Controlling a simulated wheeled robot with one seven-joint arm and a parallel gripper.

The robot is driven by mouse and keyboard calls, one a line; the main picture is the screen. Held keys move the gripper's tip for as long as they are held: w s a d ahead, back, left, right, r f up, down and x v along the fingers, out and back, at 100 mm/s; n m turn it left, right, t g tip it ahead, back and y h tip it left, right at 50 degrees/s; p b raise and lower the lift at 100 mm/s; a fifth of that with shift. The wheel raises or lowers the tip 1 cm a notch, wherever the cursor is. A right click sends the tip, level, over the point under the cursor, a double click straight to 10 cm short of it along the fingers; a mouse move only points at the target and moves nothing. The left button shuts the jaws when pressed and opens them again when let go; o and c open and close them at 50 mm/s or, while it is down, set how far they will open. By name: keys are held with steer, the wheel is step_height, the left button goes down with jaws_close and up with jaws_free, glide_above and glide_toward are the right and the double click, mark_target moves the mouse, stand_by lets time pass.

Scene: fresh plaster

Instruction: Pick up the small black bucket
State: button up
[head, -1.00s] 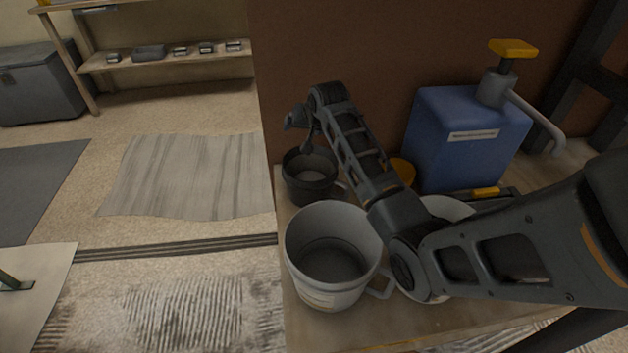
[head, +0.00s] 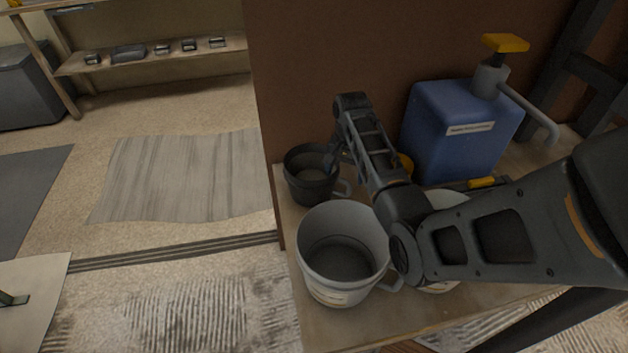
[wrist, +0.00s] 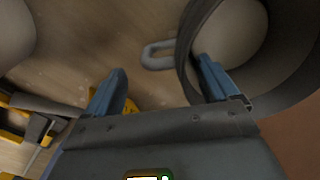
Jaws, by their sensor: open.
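The small black bucket (head: 298,187) stands upright at the back left of the bench in the head view, its loop handle to the right. In the wrist view the bucket (wrist: 187,60) fills the upper right, with its handle pointing left. My gripper (wrist: 160,72) is open and points down at the bucket's handle side. Its right finger overlaps the bucket's opening and its left finger is outside, with the near wall and handle lying between them in the picture. I cannot tell how deep the fingers reach. The head view partly hides my gripper (head: 334,162).
A larger grey bucket (head: 318,275) with a handle stands in front of the black one. Another pale bucket (head: 446,200) is partly behind my arm. A blue pump container (head: 455,130) stands right, against the brown panel. Yellow items lie nearby.

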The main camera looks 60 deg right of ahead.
mark_target(344, 183)
steer(key=shift+f, duration=2.35)
steer(key=shift+c, duration=0.4)
steer(key=c, duration=1.1)
steer(key=shift+c, duration=0.2)
steer(key=shift+r, duration=0.15)
